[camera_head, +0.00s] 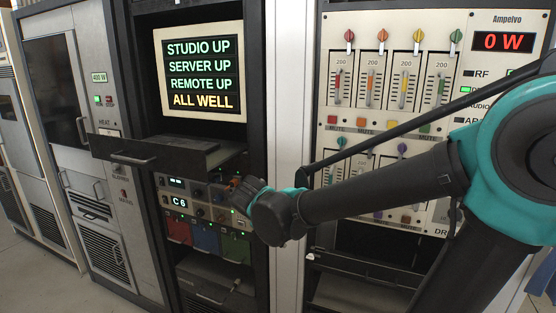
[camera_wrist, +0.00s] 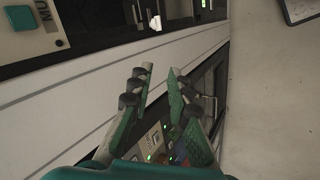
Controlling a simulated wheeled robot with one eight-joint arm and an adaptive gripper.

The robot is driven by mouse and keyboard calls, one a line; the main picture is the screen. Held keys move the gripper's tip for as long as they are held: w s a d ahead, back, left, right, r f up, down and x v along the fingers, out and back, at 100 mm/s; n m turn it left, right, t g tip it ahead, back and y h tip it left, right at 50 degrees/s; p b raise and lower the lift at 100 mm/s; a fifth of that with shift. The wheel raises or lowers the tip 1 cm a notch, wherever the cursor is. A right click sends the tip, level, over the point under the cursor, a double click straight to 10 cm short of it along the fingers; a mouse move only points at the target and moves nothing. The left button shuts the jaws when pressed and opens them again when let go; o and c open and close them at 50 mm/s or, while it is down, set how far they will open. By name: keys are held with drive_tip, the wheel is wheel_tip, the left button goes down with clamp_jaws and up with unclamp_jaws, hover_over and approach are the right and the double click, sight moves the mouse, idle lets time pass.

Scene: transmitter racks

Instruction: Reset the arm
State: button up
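My arm (camera_head: 380,187) reaches from the right edge of the head view to the left, across the front of the racks. Its wrist end is in front of the rack with the small control panel. In the wrist view my gripper (camera_wrist: 161,71) has two green and grey fingers with a clear gap between the tips. Nothing is held between them. In the head view the gripper is mostly hidden behind the wrist joint.
A pulled-out drawer (camera_head: 165,150) juts out above and left of the wrist. A status screen (camera_head: 201,75) reads "ALL WELL". The slider panel (camera_head: 395,75) with coloured knobs is behind the arm, its display (camera_head: 503,41) reading "0 W".

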drive_tip(key=s+d+f+m+g+y, duration=0.1)
drive_tip(key=s+d+f+m+y, duration=0.1)
drive_tip(key=s+d+f+m, duration=0.2)
drive_tip(key=s+d+f+m+y, duration=0.2)
drive_tip(key=s+d+f+m, duration=0.2)
drive_tip(key=d+f, duration=0.5)
drive_tip(key=s+d, duration=0.1)
drive_tip(key=d, duration=0.3)
drive_tip(key=shift+s+d+m+g, duration=0.15)
drive_tip(key=shift+s+m+g, duration=0.15)
drive_tip(key=shift+m+g, duration=0.1)
